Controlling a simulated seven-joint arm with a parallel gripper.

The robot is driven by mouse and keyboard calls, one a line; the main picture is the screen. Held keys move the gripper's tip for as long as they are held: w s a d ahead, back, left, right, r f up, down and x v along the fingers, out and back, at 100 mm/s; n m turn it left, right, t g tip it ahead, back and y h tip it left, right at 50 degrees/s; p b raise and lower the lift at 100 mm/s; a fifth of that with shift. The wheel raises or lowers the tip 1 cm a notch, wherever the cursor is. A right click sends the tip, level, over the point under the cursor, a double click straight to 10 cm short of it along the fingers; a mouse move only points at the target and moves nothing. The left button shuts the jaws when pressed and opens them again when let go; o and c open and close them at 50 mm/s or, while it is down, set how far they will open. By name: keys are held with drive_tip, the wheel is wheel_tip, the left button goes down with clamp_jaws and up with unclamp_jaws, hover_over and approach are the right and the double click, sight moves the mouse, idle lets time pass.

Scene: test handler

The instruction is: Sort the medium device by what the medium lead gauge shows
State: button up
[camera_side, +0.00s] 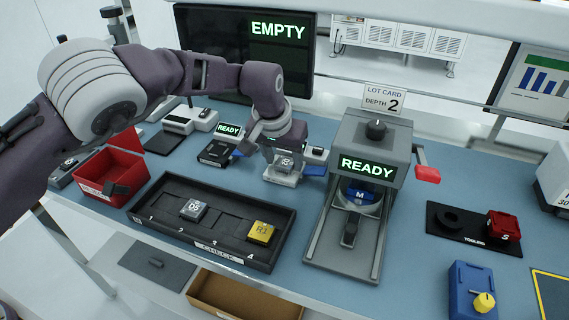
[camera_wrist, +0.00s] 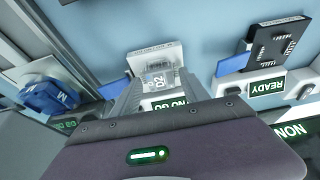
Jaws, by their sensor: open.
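A small grey device (camera_wrist: 155,78), whose marking looks like D2, sits on a pale gauge stand (camera_wrist: 150,54) in the wrist view. A green NO GO readout (camera_wrist: 165,104) shows just in front of it. In the side view the device (camera_side: 285,162) is under my gripper (camera_side: 284,155) on the pale stand (camera_side: 281,180). My jaws are open around or just above the device; I cannot tell if they touch it. The M-marked blue tooling piece (camera_side: 361,194) sits in the READY press (camera_side: 372,140).
The black CHECK tray (camera_side: 216,224) holds a grey device (camera_side: 194,209) and a yellow device (camera_side: 261,231). The open red bin (camera_side: 112,177) stands left. A READY unit with a black socket (camera_side: 215,153) is left of the stand. The tooling pad (camera_side: 468,236) bears a red S piece (camera_side: 503,225).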

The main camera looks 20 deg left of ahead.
sight(284, 165)
clamp_jaws()
drive_tip(key=shift+r, duration=2.55)
